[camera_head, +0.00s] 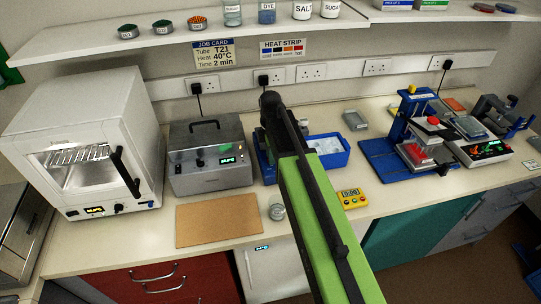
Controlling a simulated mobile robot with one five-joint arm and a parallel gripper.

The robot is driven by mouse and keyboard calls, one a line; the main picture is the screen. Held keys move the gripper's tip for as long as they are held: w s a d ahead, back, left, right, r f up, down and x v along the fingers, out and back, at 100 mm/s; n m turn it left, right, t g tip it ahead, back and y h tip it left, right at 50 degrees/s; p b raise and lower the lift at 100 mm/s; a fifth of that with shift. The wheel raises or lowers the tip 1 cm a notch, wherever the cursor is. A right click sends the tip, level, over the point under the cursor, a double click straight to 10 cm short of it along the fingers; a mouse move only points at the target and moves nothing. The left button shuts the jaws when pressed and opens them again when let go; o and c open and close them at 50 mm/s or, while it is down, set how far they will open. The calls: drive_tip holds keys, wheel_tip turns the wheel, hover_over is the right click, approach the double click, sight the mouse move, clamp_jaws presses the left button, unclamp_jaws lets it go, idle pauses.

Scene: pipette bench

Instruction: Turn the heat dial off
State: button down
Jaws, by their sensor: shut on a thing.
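A grey metal heater box (213,184) with a black top handle stands on the bench, left of my arm. The display digits and the dial's setting are too small to read surely. My green and black arm reaches up from the bottom right across the middle of the view. My gripper cannot be made out; the arm itself seems to hide it.
A white oven (80,150) with its own knob (118,207) stands at the far left. A brown mat (218,220) lies before the heater box, and a small glass jar (277,211) stands near the arm. A blue tray (335,158) and yellow timer (351,196) are to its right.

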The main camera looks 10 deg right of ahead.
drive_tip(key=shift+a, duration=0.1)
drive_tip(key=c, duration=1.2)
unclamp_jaws()
drive_tip(key=shift+r, duration=0.1)
wheel_tip(320, 180, up, 17)
drive_tip(key=p, duration=1.7)
drive_tip(key=shift+r, duration=0.1)
